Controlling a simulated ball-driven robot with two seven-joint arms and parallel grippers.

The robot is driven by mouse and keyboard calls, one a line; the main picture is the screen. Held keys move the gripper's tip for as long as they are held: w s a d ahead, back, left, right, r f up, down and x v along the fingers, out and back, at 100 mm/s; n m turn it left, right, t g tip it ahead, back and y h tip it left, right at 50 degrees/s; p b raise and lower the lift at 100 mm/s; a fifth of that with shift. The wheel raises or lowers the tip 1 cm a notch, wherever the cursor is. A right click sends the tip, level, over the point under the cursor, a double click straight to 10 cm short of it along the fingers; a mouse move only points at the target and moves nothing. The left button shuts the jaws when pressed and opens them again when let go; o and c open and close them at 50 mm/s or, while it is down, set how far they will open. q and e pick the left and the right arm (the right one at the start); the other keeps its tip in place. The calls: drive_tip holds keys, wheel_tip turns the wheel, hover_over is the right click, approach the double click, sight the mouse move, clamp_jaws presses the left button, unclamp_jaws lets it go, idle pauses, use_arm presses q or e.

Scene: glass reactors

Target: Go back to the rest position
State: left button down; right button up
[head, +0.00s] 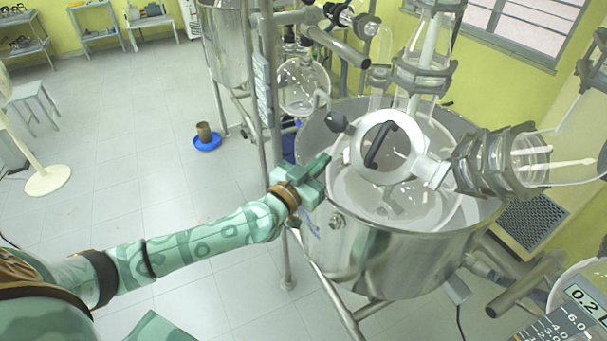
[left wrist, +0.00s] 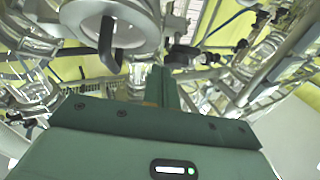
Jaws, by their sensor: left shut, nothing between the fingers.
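My left arm reaches in from the left in the head view. Its green gripper (head: 318,168) is shut and empty, beside the left rim of a large steel vessel (head: 385,255). The gripper also shows in the left wrist view (left wrist: 157,85), with the fingers together. A round white lid with a dark handle (head: 382,145) sits on the glass reactor just right of the fingertips. The lid and handle (left wrist: 107,42) are at the top left of the left wrist view. I see a gap between the fingers and the lid. My right gripper is not in view.
A steel frame post (head: 270,90) stands close behind the gripper. Glass tubing with clamps (head: 500,160) extends right of the lid. A blue dish with a brown container (head: 207,140) is on the floor. The tiled floor at left is mostly clear.

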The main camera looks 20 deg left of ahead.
use_arm(q)
drive_tip(key=r+v, duration=0.1)
drive_tip(key=v, duration=0.6)
drive_tip(key=a+f+m+g+b, duration=0.1)
drive_tip(key=a+f+g+b, duration=0.1)
drive_tip(key=f, duration=0.9)
drive_tip(key=a+f+m+g+b, duration=0.1)
drive_tip(key=a+f+g+b, duration=0.15)
drive_tip(key=f, duration=0.85)
drive_tip(key=s+a+f+n+g+y+b, duration=0.1)
drive_tip(key=s+a+f+g+b, duration=0.2)
drive_tip(key=f, duration=0.7)
drive_tip(key=s+a+f+g+y+b, duration=0.15)
drive_tip(key=s+f, duration=0.35)
drive_tip(key=f, duration=0.6)
drive_tip(key=s+a+f+g+y+b, duration=0.2)
drive_tip(key=s+f+g+b, duration=0.2)
drive_tip(key=s+f, duration=1.2)
drive_tip(key=s+d+f+g+b, duration=0.2)
drive_tip(key=s+f, duration=0.4)
drive_tip(key=s, duration=0.3)
drive_tip(key=s+d+f+g+b, duration=0.2)
drive_tip(key=s+d+f+b, duration=0.2)
drive_tip(key=s, duration=0.6)
wheel_tip(320, 180, down, 3)
drive_tip(key=shift+s+d+r+n+g+b, duration=0.2)
drive_tip(key=shift+s+d+n+g+b, duration=0.15)
drive_tip(key=shift+d, duration=0.65)
